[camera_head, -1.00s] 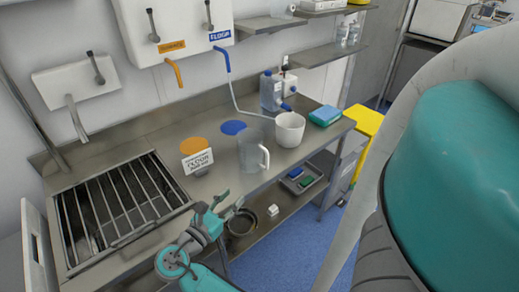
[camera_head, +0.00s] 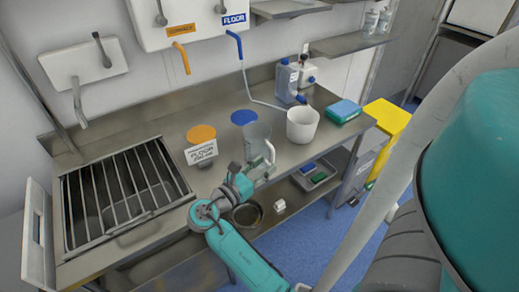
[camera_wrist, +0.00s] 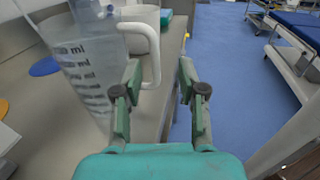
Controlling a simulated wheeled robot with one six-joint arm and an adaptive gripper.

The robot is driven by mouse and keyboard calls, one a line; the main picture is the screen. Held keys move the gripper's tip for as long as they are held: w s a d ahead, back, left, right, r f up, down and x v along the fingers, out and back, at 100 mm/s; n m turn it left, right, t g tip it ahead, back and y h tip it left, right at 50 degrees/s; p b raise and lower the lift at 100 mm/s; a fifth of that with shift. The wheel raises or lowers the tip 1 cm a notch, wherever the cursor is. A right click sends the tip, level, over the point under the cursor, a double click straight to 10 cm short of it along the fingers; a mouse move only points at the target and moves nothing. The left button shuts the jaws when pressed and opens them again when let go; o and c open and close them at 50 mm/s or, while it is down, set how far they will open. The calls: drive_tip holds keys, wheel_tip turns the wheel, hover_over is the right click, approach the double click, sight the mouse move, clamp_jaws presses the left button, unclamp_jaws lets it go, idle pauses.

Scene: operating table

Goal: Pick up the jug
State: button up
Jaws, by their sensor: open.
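The jug (camera_head: 257,139) is clear plastic and stands upright on the steel counter, just left of a white tub. In the wrist view the jug (camera_wrist: 85,78), with ml markings, fills the upper left, and its pale handle (camera_wrist: 155,60) points right. My gripper (camera_wrist: 159,72) is open and empty. Its fingertips lie to either side of the handle's lower part in the wrist view; I cannot tell whether the handle is within their reach. In the head view my gripper (camera_head: 258,175) is at the counter's front edge, close in front of the jug and partly covering its lower part.
The white tub (camera_head: 302,126) stands right of the jug. A small sign (camera_head: 201,152) and a grated sink (camera_head: 120,195) are to the left. A blue bottle (camera_head: 287,84) is behind. A lower shelf holds a tray (camera_head: 314,176). Blue floor is free at right.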

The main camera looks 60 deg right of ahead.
sight(272, 158)
drive_tip(key=shift+w+x, duration=0.15)
drive_tip(key=shift+x, duration=1.15)
drive_tip(key=shift+w+x, duration=0.2)
drive_tip(key=shift+x, duration=1.1)
drive_tip(key=shift+d+f, duration=0.15)
clamp_jaws()
